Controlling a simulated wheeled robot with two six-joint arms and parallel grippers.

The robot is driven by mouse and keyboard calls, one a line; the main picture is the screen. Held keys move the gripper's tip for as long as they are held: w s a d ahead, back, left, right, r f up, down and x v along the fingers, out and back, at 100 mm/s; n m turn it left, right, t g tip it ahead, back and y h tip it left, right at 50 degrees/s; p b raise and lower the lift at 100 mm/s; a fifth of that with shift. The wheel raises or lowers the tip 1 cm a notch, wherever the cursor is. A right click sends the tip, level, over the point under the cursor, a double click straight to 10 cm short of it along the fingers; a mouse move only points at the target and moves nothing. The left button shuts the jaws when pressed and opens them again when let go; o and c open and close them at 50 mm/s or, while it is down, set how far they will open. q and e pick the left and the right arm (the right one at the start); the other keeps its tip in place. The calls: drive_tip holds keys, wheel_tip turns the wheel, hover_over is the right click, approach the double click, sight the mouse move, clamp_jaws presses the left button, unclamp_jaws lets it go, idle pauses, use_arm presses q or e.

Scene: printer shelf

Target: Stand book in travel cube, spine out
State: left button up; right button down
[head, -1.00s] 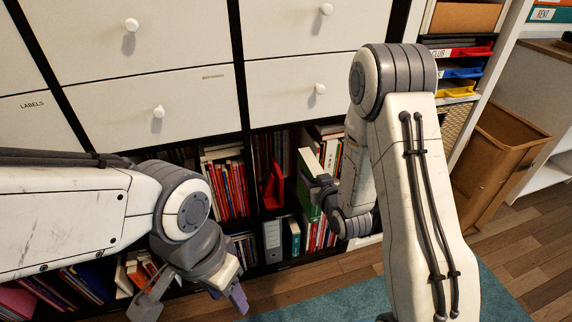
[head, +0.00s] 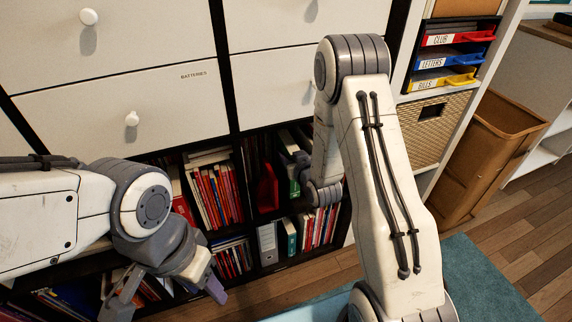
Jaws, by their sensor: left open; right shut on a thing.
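A green book (head: 294,183) is in my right gripper (head: 293,163), which is shut on it. The book is upright at the mouth of an open shelf cube, right of a red bookend (head: 268,192). My gripper and arm hide much of it, so I cannot tell how deep it is or which way its spine faces. No travel label is readable. My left gripper (head: 167,292) is open and empty, low in front of the shelf at the left.
Red books (head: 216,192) fill the cube to the left. Below stand a grey binder (head: 267,243) and several books. White drawers (head: 120,110) lie above. A wicker basket (head: 422,128), labelled trays (head: 450,60) and a brown bin (head: 490,150) stand at the right.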

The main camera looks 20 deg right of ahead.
wheel_tip(320, 180, down, 4)
drive_tip(key=b, duration=0.3)
drive_tip(key=shift+w, duration=0.3)
drive_tip(key=shift+c, duration=2.2)
unclamp_jaws()
